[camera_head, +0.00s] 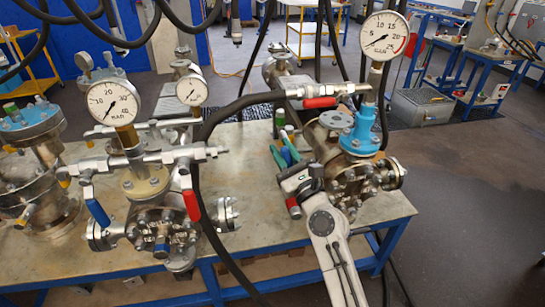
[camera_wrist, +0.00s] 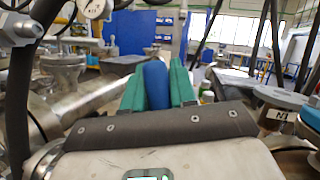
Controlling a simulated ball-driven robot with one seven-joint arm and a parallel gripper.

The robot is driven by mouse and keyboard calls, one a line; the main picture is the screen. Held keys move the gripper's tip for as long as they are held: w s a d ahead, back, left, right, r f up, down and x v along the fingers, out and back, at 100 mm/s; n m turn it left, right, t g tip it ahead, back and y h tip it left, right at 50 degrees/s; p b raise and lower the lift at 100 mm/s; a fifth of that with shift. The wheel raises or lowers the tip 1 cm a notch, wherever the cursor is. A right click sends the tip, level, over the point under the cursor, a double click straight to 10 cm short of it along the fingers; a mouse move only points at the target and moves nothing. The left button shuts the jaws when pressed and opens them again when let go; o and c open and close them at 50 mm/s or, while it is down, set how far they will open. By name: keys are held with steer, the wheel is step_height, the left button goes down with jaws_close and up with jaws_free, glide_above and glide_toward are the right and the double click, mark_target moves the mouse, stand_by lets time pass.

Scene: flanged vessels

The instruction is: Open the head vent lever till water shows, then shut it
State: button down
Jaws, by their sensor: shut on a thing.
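My gripper (camera_head: 285,152) has two green fingers and reaches in beside the right-hand flanged vessel (camera_head: 352,180), which has a blue head (camera_head: 360,135). In the wrist view the fingers (camera_wrist: 155,85) are closed around a blue handle-like piece (camera_wrist: 156,84), apparently a lever. Its pivot and valve are hidden, so I cannot tell how far it is turned. No water is visible. A red lever (camera_head: 320,102) lies along the pipe left of the blue head. The gauge (camera_head: 384,36) above the blue head has its needle low on the scale.
A second vessel (camera_head: 160,230) with a blue lever (camera_head: 98,211), a red lever (camera_head: 191,204) and a gauge (camera_head: 113,103) stands on the left of the bench (camera_head: 250,180). A black hose (camera_head: 205,190) loops between the vessels. Floor at the right (camera_head: 460,190) is clear.

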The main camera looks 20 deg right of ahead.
steer(key=shift+s+d+m+t+h, duration=0.15)
steer(key=shift+d+m+h, duration=0.2)
steer(key=shift+m, duration=0.35)
steer(key=shift+d+m+t+h, duration=0.1)
steer(key=shift+d+m+h, duration=0.3)
steer(key=shift+m, duration=0.3)
steer(key=shift+s+d+m+t+h, duration=0.15)
steer(key=shift+d+m+h, duration=0.2)
steer(key=shift+m, duration=0.35)
steer(key=shift+w, duration=0.1)
steer(key=c, duration=1)
jaws_free()
steer(key=shift+r, duration=0.1)
steer(key=b+v, duration=0.2)
steer(key=v, duration=0.8)
steer(key=shift+s+f, duration=0.25)
steer(key=shift+s, duration=0.1)
